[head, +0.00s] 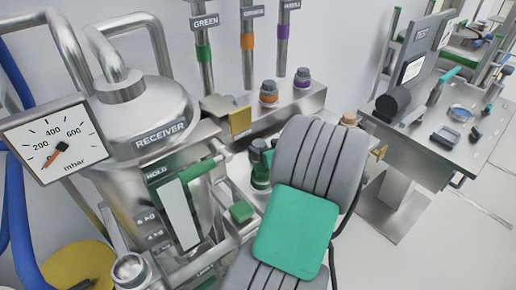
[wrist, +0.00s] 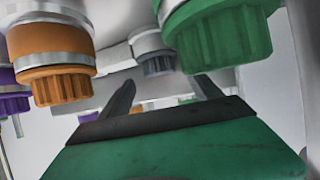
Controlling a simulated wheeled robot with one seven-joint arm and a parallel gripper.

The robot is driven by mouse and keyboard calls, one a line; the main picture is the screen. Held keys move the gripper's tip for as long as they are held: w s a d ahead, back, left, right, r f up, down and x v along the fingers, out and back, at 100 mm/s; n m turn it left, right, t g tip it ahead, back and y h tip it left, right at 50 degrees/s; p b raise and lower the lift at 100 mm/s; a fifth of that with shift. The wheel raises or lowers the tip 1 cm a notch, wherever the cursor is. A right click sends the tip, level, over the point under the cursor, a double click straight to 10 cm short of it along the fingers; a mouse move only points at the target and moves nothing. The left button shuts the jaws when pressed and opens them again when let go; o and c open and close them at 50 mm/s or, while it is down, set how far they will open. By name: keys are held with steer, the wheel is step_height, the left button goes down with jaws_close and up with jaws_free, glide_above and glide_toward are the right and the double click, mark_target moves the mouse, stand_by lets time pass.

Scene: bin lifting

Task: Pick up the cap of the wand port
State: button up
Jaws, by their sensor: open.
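In the wrist view, my gripper (wrist: 164,88) is open, its two dark fingers spread with nothing held between them. A grey ribbed cap (wrist: 157,64) shows beyond the fingers, between their tips. A large green ribbed cap (wrist: 225,38) is close at the upper right, and an orange ribbed cap (wrist: 62,86) is at the left. I cannot tell which of these is the wand port's cap, as no wand port label shows. In the head view my arm's grey and green parts hide the fingers.
In the head view, a steel ledge (head: 318,97) carries orange (head: 268,99) and purple (head: 302,84) banded fittings. The receiver vessel (head: 147,120) and a gauge (head: 55,143) stand at the left. A steel table (head: 425,126) with small items stands at the right. Bare floor lies at the lower right.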

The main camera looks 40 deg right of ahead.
mark_target(260, 144)
steer(key=x, duration=0.3)
steer(key=shift+w+d+f+p, duration=0.1)
steer(key=shift+w+d+p, duration=0.05)
steer(key=shift+w+p, duration=0.15)
jaws_close()
stand_by(0.5)
